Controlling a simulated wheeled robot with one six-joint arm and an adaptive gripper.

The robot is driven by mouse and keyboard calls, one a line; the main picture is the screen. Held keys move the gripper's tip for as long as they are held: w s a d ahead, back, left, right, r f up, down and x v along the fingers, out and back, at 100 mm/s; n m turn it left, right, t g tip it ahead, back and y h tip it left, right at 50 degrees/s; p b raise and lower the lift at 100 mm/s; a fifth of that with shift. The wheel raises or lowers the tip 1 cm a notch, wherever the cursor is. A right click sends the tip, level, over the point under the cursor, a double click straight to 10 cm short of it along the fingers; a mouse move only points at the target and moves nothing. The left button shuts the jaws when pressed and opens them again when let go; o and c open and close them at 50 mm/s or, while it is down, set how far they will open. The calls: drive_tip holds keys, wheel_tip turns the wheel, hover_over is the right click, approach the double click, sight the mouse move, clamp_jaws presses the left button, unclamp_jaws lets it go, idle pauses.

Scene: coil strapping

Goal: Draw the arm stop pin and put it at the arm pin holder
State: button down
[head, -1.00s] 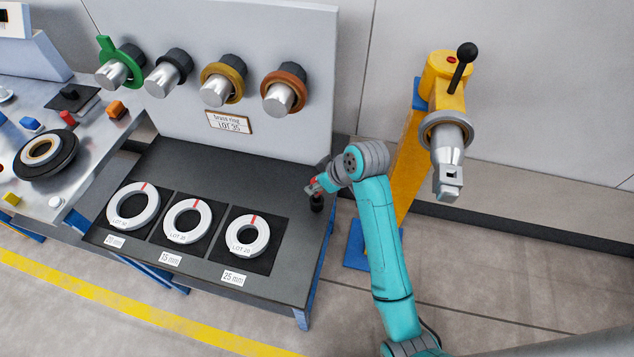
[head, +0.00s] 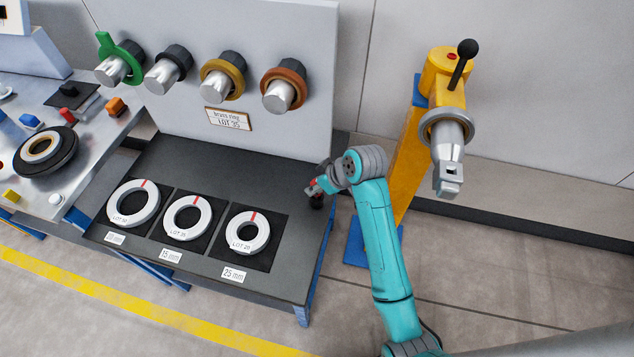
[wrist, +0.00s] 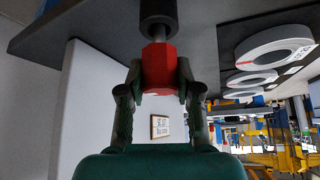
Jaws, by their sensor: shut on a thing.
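My gripper (head: 319,187) is at the right end of the dark table, shut on the red head of the arm stop pin (wrist: 160,66). In the wrist view, both fingers of my gripper (wrist: 160,78) press on the sides of this red head. A short grey shaft of the pin runs from the head into a black cylinder (wrist: 158,12), which looks like the arm pin holder. In the head view, the black holder (head: 317,203) stands on the table just below my gripper. How deep the shaft sits in it is hidden.
Several white rings lie on the dark table (head: 285,278), including the 25 mm one (head: 262,233). A back panel (head: 290,30) carries pegs with coloured rings. A yellow post with a metal arm (head: 447,165) and a black-knobbed lever (head: 467,50) stands right of my arm.

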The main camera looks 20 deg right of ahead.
drive_tip(key=shift+f, duration=1.1)
drive_tip(key=c, duration=0.7)
unclamp_jaws()
drive_tip(key=v, duration=1.2)
drive_tip(key=shift+f, duration=0.1)
